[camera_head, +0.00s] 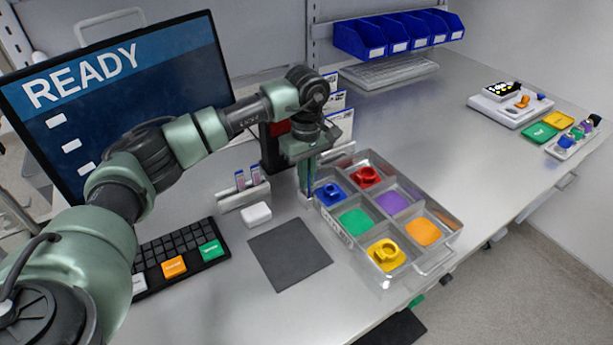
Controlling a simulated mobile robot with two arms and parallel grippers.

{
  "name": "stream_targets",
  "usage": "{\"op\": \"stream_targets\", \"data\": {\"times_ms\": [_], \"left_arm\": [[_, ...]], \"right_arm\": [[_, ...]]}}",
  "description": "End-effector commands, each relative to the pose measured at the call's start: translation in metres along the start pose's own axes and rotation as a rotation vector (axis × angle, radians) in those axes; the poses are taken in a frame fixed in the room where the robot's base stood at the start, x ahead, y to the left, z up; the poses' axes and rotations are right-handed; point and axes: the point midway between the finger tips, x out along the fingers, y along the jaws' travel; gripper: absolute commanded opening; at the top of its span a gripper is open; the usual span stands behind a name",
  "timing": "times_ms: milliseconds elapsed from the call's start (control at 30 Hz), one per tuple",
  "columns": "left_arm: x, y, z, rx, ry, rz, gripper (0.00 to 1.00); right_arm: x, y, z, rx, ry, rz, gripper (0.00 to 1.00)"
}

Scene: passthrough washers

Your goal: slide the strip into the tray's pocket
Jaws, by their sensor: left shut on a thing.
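My left gripper (308,186) points down at the back-left corner of the clear-walled tray (443,268). It is shut on a thin strip (310,182), of which only a narrow bluish edge shows between the fingers. The strip is upright, close to the tray's left wall; I cannot tell whether it touches the tray or is inside a pocket. The tray has several compartments with blue, red, green, purple, yellow and orange floors or parts. A small rack (243,197) left of the gripper holds two more upright strips. My right gripper is not in view.
A white block (256,214) and a dark mat (289,254) lie left of the tray. A keyboard (180,255) and a monitor reading READY (120,90) stand further left. Blue bins (385,36) hang at the back.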

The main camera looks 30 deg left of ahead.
Motion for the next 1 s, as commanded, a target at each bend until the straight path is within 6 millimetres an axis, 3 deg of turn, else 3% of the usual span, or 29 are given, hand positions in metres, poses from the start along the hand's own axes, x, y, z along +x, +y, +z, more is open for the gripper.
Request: {"op": "stream_targets", "data": {"times_ms": [533,633,867,900,1000], "left_arm": [[0.012,0.000,0.000,0.000,0.000,0.000,0.00],[0.011,0.000,0.000,0.000,0.000,0.000,0.28],[0.011,0.000,0.000,0.000,0.000,0.000,0.31],[0.011,0.000,0.000,0.000,0.000,0.000,0.34],[0.011,0.000,0.000,0.000,0.000,0.000,0.56]], "right_arm": [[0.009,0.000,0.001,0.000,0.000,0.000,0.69],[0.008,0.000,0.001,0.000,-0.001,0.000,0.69],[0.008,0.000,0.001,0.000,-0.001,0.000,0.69],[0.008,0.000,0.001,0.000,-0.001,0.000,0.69],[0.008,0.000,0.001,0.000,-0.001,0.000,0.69]]}}
